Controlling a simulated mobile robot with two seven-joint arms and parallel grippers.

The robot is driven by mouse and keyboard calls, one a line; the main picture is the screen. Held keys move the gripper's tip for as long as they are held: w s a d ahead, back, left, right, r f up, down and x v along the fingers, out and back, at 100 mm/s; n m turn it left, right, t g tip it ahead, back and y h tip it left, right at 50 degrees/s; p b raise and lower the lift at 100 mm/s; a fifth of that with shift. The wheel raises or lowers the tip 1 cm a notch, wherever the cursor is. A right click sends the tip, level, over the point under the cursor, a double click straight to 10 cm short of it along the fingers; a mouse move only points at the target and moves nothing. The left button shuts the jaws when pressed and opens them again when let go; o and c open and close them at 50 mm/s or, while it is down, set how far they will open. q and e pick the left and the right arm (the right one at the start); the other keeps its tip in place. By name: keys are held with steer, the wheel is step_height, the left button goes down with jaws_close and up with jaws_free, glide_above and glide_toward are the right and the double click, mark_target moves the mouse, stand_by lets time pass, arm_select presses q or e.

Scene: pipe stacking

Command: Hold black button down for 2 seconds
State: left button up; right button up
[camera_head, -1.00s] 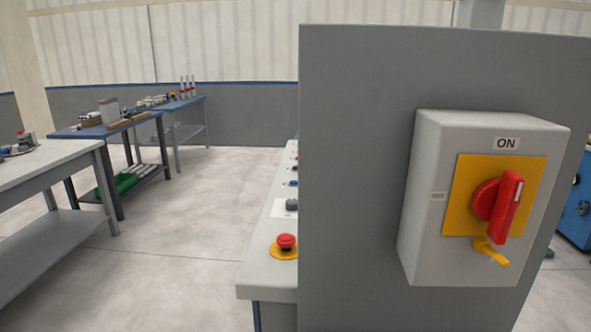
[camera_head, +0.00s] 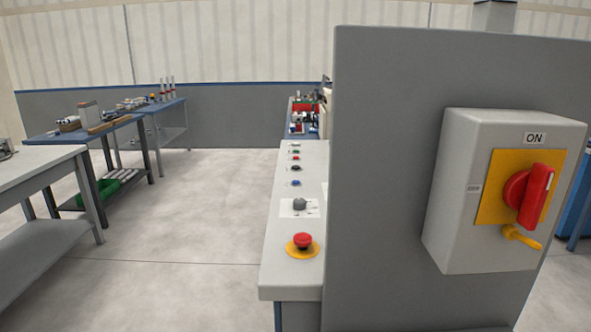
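A small black button (camera_head: 296,168) sits on the light grey control panel (camera_head: 276,262), in a row with several other buttons. It lies between a red button (camera_head: 296,158) farther away and a blue button (camera_head: 296,183) nearer to me. A grey rotary knob (camera_head: 299,204) on a white plate and a red emergency stop (camera_head: 302,240) on a yellow ring are closer. The tall grey cabinet hides the panel's right part. Neither of my grippers shows in the head view.
The tall grey cabinet (camera_head: 385,180) blocks the right side and carries a switch box with a red handle (camera_head: 535,195). Workbenches stand at the left (camera_head: 40,158) and farther back (camera_head: 100,130). The floor (camera_head: 190,230) between the benches and panel is clear.

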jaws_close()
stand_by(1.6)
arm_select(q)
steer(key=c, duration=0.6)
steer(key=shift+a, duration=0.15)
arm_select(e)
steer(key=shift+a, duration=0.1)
